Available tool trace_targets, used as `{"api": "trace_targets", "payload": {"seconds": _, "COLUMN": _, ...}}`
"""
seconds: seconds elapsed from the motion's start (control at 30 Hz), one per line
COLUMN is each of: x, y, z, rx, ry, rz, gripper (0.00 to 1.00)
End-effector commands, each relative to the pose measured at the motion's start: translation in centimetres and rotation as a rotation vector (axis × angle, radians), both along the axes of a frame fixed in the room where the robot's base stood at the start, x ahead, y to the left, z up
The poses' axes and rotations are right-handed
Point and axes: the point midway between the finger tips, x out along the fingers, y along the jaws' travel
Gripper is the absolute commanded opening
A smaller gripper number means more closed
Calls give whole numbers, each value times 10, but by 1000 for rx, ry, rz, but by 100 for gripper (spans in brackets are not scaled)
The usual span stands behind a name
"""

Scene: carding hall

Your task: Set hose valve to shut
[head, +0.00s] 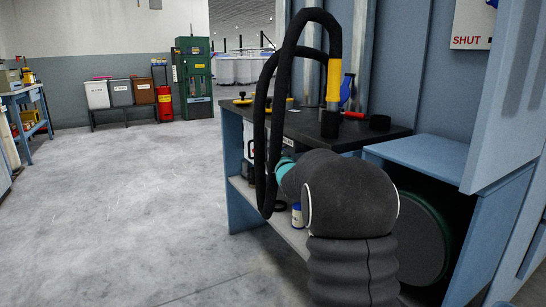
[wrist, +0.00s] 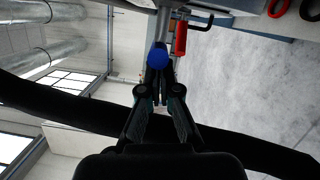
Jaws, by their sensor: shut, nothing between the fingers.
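In the head view, a white sign (head: 472,30) reading SHUT in red is on the blue-grey wall at the top right. A small blue part shows at the sign's upper right, cut off by the frame edge; I cannot tell whether it belongs to the valve. In the wrist view, my gripper (wrist: 157,80) has its fingers together and empty. A round blue knob (wrist: 157,57) shows right at the fingertips; I cannot tell whether they touch it. A red handle (wrist: 181,38) is just beside it. My gripper is hidden in the head view.
A dark-topped bench (head: 290,125) with small tools and black cups stands close in front. A black hose (head: 262,110) loops above it, and a thick black tube (wrist: 75,117) crosses the wrist view behind the gripper. The floor (head: 130,200) on the left is clear.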

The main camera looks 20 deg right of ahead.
Motion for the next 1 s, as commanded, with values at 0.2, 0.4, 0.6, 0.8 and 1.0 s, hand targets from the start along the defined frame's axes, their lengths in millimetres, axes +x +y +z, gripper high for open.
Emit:
{"api": "trace_targets", "payload": {"seconds": 0.2, "x": -1, "y": 29, "z": -12, "rx": -3, "ry": -2, "rz": 9, "gripper": 0}}
{"api": "trace_targets", "payload": {"seconds": 0.4, "x": -27, "y": 39, "z": -9, "rx": -2, "ry": 1, "rz": 7, "gripper": 0}}
{"api": "trace_targets", "payload": {"seconds": 0.6, "x": -64, "y": 42, "z": -10, "rx": -4, "ry": 1, "rz": 6, "gripper": 0}}
{"api": "trace_targets", "payload": {"seconds": 0.8, "x": -91, "y": 45, "z": -12, "rx": -3, "ry": 1, "rz": 5, "gripper": 0}}
{"api": "trace_targets", "payload": {"seconds": 1.0, "x": -101, "y": 47, "z": -12, "rx": -3, "ry": 2, "rz": 6, "gripper": 0}}
